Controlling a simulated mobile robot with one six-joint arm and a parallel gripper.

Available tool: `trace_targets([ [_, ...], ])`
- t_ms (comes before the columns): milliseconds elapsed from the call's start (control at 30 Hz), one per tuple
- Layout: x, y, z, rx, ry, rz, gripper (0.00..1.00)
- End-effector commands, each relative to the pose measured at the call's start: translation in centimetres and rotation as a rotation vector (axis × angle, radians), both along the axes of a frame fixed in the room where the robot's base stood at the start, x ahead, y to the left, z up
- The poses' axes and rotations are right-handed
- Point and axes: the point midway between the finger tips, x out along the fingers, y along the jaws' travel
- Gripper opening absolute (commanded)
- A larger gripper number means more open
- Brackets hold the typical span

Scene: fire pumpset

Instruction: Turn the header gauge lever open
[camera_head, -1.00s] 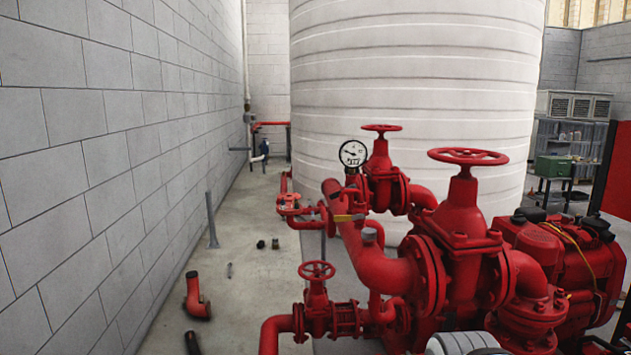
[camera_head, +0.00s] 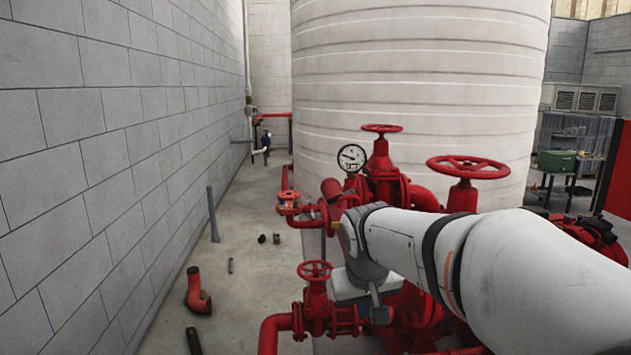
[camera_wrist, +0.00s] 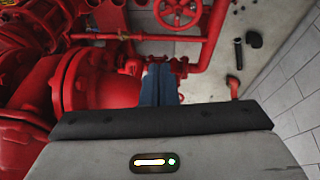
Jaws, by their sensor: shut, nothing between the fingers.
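The round white pressure gauge (camera_head: 351,157) stands above the red header pipework in the head view. My gripper (camera_wrist: 160,68) shows in the wrist view as blue-grey fingers, shut and empty. Its tips are beside a large red flange (camera_wrist: 72,82) and just below the thin pipe in the picture; contact cannot be told.
Red handwheels (camera_head: 467,167) and a lower valve (camera_head: 315,270) crowd around my arm. A large white tank (camera_head: 415,90) stands behind.

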Motion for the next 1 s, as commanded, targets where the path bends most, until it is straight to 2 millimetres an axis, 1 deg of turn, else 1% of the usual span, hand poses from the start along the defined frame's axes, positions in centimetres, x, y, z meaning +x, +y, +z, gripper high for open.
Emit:
trace_targets([
  [33,3.7,0.1,3.0,-0.023,-0.028,0.009,0.0],
  [67,5.7,0.2,4.2,-0.037,-0.046,0.015,0.0],
  [100,8.3,0.3,5.8,-0.055,-0.074,0.02,0.0],
  [167,12.1,0.5,7.9,-0.081,-0.112,0.029,0.0],
  [200,14.6,0.7,9.3,-0.098,-0.138,0.034,0.0],
  [267,18.3,1.1,11.2,-0.124,-0.178,0.042,0.0],
  [300,20.7,1.3,12.3,-0.141,-0.205,0.047,0.0],
  [367,24.0,1.8,13.8,-0.164,-0.244,0.052,0.0],
  [400,26.0,2.2,14.7,-0.181,-0.269,0.056,0.0],
  [500,30.2,2.9,16.4,-0.212,-0.325,0.061,0.0],
  [600,33.2,3.6,17.5,-0.236,-0.371,0.065,0.0],
  [700,35.0,4.0,18.1,-0.251,-0.4,0.065,0.0],
  [867,36.3,4.2,18.2,-0.261,-0.419,0.066,0.0],
  [1000,37.4,3.6,17.1,-0.261,-0.416,0.065,0.0],
])
